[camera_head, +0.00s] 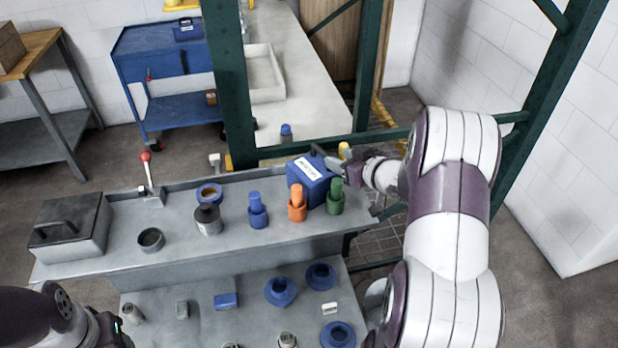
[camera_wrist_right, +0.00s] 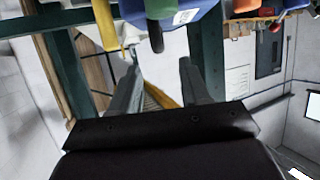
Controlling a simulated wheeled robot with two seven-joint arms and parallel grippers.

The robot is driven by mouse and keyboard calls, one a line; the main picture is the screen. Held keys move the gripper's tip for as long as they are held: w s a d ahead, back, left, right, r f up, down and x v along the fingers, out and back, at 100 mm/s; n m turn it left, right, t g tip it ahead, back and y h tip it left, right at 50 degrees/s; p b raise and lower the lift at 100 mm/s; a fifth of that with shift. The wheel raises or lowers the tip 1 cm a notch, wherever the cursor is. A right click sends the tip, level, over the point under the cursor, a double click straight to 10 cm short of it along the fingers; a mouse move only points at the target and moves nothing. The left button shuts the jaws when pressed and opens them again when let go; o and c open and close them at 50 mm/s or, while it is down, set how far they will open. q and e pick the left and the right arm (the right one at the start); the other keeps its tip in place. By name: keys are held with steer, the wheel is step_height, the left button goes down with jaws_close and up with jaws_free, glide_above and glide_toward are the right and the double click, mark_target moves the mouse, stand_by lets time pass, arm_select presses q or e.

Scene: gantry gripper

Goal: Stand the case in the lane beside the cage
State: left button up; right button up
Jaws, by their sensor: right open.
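The blue case (camera_head: 309,180), with a white label and a dark handle on top, stands at the right part of the grey bench, behind the orange and green pieces. My right gripper (camera_head: 333,163) is at the top of the case, close to its handle; contact cannot be told. In the right wrist view my right gripper (camera_wrist_right: 160,85) is open with nothing between its fingers, and the blue case (camera_wrist_right: 200,6) shows at the top edge. My left arm's dark end (camera_head: 108,328) is at the lower left; its fingers are hidden. I cannot make out a cage or lane for certain.
Blue, orange (camera_head: 297,205) and green (camera_head: 335,198) pieces stand upright before the case. A grey box (camera_head: 72,225) and a red-knobbed lever (camera_head: 148,175) are further left. Green gantry posts (camera_head: 228,85) rise behind. A lower shelf (camera_head: 190,335) holds several small parts.

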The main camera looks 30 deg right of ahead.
mark_target(322, 149)
steer(key=p+x, duration=0.2)
steer(key=x, duration=0.6)
steer(key=shift+w+f, duration=0.1)
steer(key=shift+w, duration=0.1)
steer(key=shift+w+f, duration=0.2)
steer(key=shift+w, duration=0.1)
steer(key=c, duration=0.4)
steer(key=shift+s+r, duration=0.1)
jaws_close()
